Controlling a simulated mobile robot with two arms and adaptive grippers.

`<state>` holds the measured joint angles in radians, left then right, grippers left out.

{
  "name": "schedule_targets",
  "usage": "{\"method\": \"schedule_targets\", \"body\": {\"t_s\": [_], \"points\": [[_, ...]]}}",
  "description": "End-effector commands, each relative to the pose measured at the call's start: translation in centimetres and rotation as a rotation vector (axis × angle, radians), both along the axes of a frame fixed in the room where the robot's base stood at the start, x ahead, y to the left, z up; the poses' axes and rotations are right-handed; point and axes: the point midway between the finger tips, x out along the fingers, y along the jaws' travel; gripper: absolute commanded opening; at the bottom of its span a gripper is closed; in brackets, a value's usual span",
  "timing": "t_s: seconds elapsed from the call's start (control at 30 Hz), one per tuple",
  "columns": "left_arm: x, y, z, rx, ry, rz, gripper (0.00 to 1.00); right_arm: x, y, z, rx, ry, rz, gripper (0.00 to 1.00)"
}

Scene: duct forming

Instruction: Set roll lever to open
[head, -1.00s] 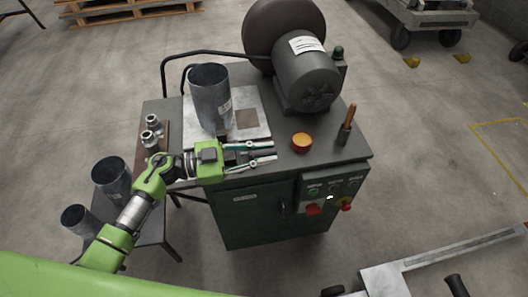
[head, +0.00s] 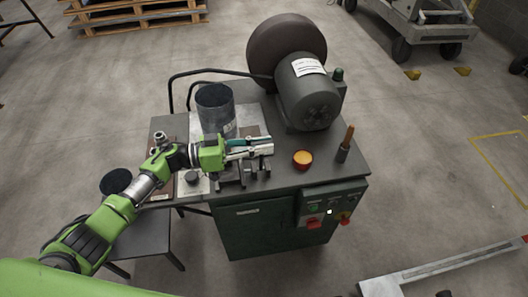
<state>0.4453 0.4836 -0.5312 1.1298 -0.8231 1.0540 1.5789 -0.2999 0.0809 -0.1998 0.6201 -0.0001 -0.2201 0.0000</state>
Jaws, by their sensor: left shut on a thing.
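My left gripper (head: 262,147) reaches in from the left over the front of the green-sided machine table. Its fingers are shut, pointing right, above a small grey fixture (head: 231,182) near the front edge. The thing between the fingers is hidden, and I cannot make out a separate roll lever. A tool-like part with a wooden handle (head: 348,137) stands upright at the table's right, apart from the gripper. My right gripper is not in view.
A grey metal duct cylinder (head: 217,112) stands behind the gripper. An orange-topped round thing (head: 302,158) sits to its right. A large motor with wheel (head: 308,95) fills the table's back. Control buttons (head: 328,213) are on the front right. A dark-topped cylinder (head: 116,182) stands at left.

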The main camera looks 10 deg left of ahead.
Motion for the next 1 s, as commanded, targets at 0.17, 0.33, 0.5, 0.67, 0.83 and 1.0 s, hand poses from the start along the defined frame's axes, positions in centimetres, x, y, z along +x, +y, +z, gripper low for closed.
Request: {"method": "schedule_targets", "body": {"t_s": [0.17, 0.33, 0.5, 0.67, 0.83, 1.0], "points": [[1.3, 0.4, 0.0, -0.026, 0.085, 0.001, 0.00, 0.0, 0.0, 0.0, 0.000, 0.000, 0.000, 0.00], [1.9, 0.6, 0.1, -0.041, 0.128, 0.000, 0.00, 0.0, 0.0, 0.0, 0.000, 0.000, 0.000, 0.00], [2.1, 0.7, 0.1, -0.045, 0.142, -0.001, 0.00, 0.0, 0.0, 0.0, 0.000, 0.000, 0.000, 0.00], [2.0, 0.7, 0.1, -0.045, 0.144, -0.001, 0.00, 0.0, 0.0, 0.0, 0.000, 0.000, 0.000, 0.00], [2.0, 0.7, 0.0, -0.044, 0.143, -0.002, 0.22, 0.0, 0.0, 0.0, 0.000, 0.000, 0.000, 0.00], [2.1, 0.7, 0.1, -0.044, 0.140, -0.001, 0.34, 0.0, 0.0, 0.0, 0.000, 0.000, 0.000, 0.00]]}}
